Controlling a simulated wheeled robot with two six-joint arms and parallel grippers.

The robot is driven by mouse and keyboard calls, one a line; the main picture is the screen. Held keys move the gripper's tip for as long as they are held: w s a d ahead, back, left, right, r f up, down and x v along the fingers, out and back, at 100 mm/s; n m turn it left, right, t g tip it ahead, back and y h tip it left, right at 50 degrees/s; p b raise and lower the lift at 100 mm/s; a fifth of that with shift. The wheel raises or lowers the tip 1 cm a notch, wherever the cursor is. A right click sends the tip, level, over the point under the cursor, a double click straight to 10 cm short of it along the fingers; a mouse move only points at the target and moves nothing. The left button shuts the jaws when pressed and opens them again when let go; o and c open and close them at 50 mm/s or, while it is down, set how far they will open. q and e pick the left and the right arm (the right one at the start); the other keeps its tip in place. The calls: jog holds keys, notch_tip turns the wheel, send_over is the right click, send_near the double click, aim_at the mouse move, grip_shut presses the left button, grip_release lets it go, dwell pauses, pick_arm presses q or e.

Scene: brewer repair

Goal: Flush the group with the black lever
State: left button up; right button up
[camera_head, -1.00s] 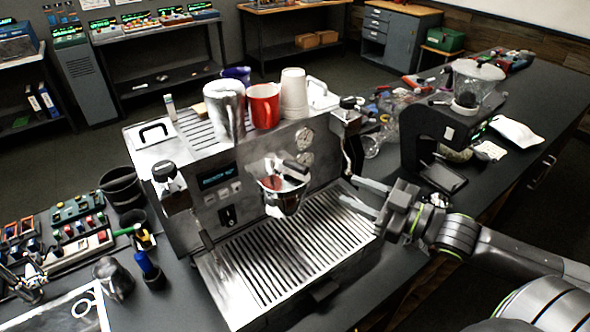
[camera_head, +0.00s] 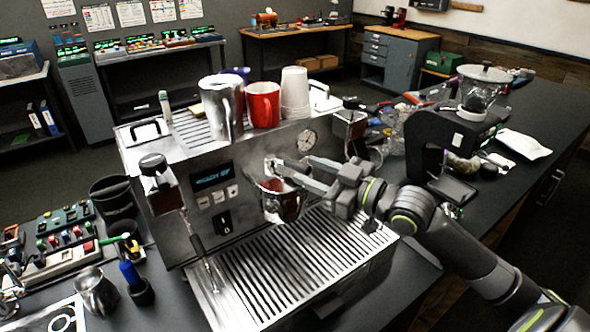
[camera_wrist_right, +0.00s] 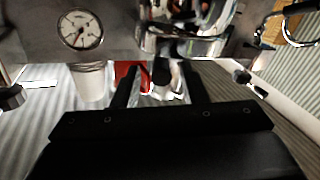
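The espresso machine's shiny chrome group (camera_head: 283,208) hangs at the middle of its front, above the slatted drip tray (camera_head: 300,262). My right gripper (camera_head: 277,170) has come in from the right, with its fingers at the top of the group. In the right wrist view, the black lever's rounded end (camera_wrist_right: 161,73) shows between the two dark fingers of the right gripper (camera_wrist_right: 161,92). The fingers are apart, with a gap visible on each side of the lever end. In the head view the fingers mostly hide the lever. My left gripper is not in view.
A steel pitcher (camera_head: 222,108), a red mug (camera_head: 263,104) and white paper cups (camera_head: 295,95) stand on the machine's top. A pressure gauge (camera_head: 307,140) is close to my right gripper. A black grinder (camera_head: 445,145) stands to the right, near my right arm.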

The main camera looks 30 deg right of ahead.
aim_at(287, 162)
jog(key=shift+p+x, duration=0.3)
jog(key=shift+x, duration=2)
jog(key=shift+s, duration=0.1)
grip_shut()
